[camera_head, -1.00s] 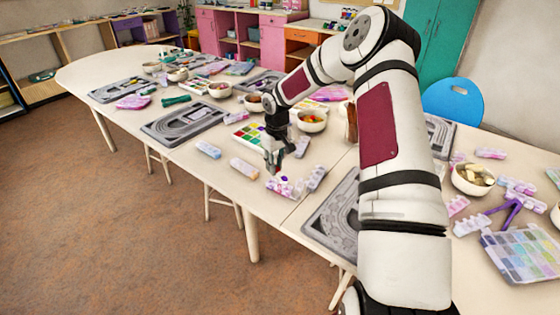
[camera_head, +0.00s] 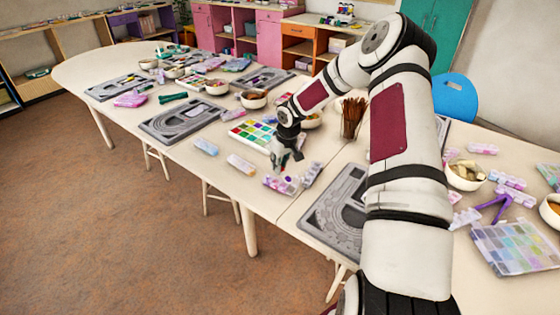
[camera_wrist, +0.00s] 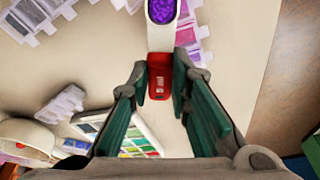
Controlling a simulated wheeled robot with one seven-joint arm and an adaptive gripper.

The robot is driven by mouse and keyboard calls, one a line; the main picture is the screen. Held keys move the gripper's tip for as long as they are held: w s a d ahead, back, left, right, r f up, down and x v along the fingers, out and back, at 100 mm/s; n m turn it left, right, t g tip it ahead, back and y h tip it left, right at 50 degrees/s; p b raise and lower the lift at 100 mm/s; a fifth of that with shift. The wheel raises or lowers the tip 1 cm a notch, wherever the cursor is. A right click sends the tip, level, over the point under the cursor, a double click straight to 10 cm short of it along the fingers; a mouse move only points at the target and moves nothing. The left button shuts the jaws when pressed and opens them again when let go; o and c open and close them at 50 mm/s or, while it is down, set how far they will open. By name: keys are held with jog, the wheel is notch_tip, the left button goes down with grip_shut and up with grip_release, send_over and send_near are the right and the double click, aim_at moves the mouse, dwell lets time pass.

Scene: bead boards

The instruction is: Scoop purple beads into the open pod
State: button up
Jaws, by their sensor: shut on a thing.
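My gripper (camera_wrist: 158,88) is shut on the red handle (camera_wrist: 160,80) of a scoop. It also shows in the head view (camera_head: 288,164), over the table's near edge. The scoop's pale shaft runs up to a bowl filled with purple beads (camera_wrist: 161,10), at the top of the wrist view and partly cut off. A pod strip with purple and pink cells (camera_head: 283,185) lies just below my gripper in the head view. Another pod strip (camera_head: 312,174) lies beside it. Pink-purple cells (camera_wrist: 190,34) show right of the scoop in the wrist view. I cannot tell which pod is open.
A bead palette (camera_head: 252,134) lies behind my gripper, and pale pod strips (camera_head: 206,147) and (camera_head: 241,164) lie to its left. A grey bead board (camera_head: 336,212) is to the right. A cup of brown sticks (camera_head: 353,117) stands behind. The table edge is close.

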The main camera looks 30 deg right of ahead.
jog(key=shift+s+r+t+p, duration=0.55)
jog(key=shift+t+p, duration=0.35)
jog(key=shift+p, duration=0.2)
jog(key=shift+r+t+b, duration=0.3)
jog(key=shift+t+b, duration=0.5)
jog(key=shift+b, duration=0.35)
jog(key=shift+s+r+t+b, duration=0.3)
jog(key=shift+s+t+b, duration=0.05)
jog(key=shift+s+t, duration=0.05)
jog(key=shift+s+r+t+b, duration=0.1)
jog(key=shift+s+t+b, duration=0.15)
jog(key=shift+t+b, duration=0.4)
jog(key=shift+s+r+t+b, duration=0.45)
jog(key=shift+s+t+b, duration=0.2)
jog(key=shift+t+b, duration=0.4)
jog(key=shift+s+b, duration=0.2)
jog(key=shift+b, duration=0.15)
jog(key=shift+s+t+b, duration=0.25)
jog(key=shift+t+b, duration=0.1)
jog(key=shift+t, duration=0.35)
jog(key=shift+s+r+t+b, duration=0.2)
jog(key=shift+s+t+b, duration=0.25)
jog(key=shift+t, duration=0.15)
